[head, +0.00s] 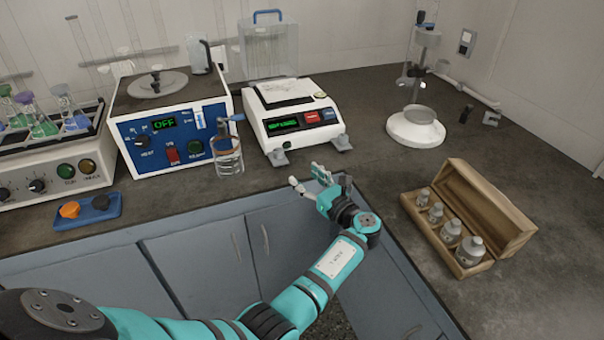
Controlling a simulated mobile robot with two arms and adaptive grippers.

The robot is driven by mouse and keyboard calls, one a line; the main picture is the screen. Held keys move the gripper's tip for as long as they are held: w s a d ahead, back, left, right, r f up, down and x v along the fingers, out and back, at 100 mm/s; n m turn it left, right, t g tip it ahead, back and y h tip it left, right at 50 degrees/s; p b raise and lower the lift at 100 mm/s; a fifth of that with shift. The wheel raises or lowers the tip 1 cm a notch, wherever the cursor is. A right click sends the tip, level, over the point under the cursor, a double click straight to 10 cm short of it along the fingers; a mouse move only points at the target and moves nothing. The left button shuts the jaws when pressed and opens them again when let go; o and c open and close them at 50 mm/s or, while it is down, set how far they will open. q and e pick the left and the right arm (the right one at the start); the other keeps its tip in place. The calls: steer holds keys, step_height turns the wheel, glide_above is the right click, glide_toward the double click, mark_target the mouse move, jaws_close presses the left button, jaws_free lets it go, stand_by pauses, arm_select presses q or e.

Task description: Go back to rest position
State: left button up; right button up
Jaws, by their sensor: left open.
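My left arm comes in from the lower left. My left gripper (309,186) is over the bench's front edge, in front of the white balance (291,117). It is open, and I see nothing between its fingers. It is apart from the balance and from the glass beaker (228,158) to its left. My right gripper is not in view.
A blue-fronted heater unit (173,140) reads OFF, with flasks on a shaker (50,165) left of it. An open wooden box (408,205) of weights sits at right. A white-based stand (415,131) is behind it. Bare bench (365,100) lies between balance and stand.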

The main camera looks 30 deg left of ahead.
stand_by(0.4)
arm_select(q)
steer(key=s+d+f+n+h, duration=0.1)
steer(key=s+f+h, duration=0.2)
steer(key=f, duration=0.7)
steer(key=s+f+h, duration=0.3)
steer(key=f, duration=0.8)
steer(key=s+d+f+n+g+h+p, duration=0.1)
steer(key=s+f+n+h, duration=0.1)
steer(key=s+f, duration=0.45)
steer(key=s+d+f+n+g+h+p, duration=0.1)
steer(key=s+d+f+n+g+h, duration=0.1)
steer(key=s+f, duration=0.45)
steer(key=s+d+f+n+g+h, duration=0.1)
steer(key=s+f+n, duration=0.4)
steer(key=s, duration=0.7)
steer(key=s+d+f+n+g+h, duration=0.1)
steer(key=s+f+n+h, duration=0.2)
steer(key=s, duration=0.9)
steer(key=s+d+f+n+g+h+p, duration=0.1)
steer(key=s+f+n+h, duration=0.1)
steer(key=s+f+n, duration=0.5)
steer(key=s+f, duration=0.1)
steer(key=s, duration=0.4)
steer(key=shift+s+f+n+g, duration=0.15)
steer(key=shift+s+n+g, duration=0.15)
steer(key=shift+n, duration=0.1)
steer(key=shift+w, duration=0.1)
